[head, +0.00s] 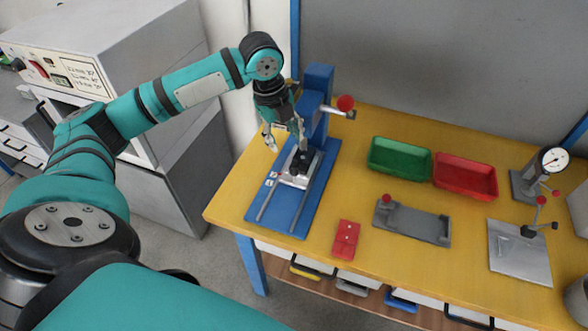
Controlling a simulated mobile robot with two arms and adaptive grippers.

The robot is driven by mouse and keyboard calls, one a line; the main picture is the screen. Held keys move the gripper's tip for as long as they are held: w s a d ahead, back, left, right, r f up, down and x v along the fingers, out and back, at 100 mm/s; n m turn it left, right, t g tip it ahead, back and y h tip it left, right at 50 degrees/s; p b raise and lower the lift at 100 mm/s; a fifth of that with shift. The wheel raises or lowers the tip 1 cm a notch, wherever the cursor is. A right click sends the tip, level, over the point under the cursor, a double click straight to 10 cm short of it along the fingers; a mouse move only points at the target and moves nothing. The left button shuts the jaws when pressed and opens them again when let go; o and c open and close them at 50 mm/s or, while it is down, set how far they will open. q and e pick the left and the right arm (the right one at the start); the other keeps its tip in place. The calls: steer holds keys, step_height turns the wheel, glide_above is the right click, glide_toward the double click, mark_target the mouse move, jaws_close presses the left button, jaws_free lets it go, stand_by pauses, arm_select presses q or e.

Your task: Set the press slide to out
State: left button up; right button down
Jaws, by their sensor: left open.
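The blue press (318,90) stands on the yellow table, with a red-knobbed lever at its right. Its blue base (285,220) carries two metal rails. The press slide (292,182), a silver plate with a dark part on top, sits on the rails near the press column; the rails' front ends are bare. My right gripper is not in view.
A green tray (399,171) and a red tray (465,190) stand right of the press. A red block (345,240) and a grey fixture (412,222) lie in front of them. A dial gauge (554,160) and a metal plate with a clamp (519,262) are farther right.

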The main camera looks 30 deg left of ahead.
mark_target(293, 170)
arm_select(q)
steer(key=w+f, duration=0.1)
steer(key=f, duration=0.8)
steer(key=w+d+f+p, duration=0.1)
steer(key=f, duration=0.4)
steer(key=shift+w+f, duration=0.15)
steer(key=shift+w, duration=0.15)
jaws_close()
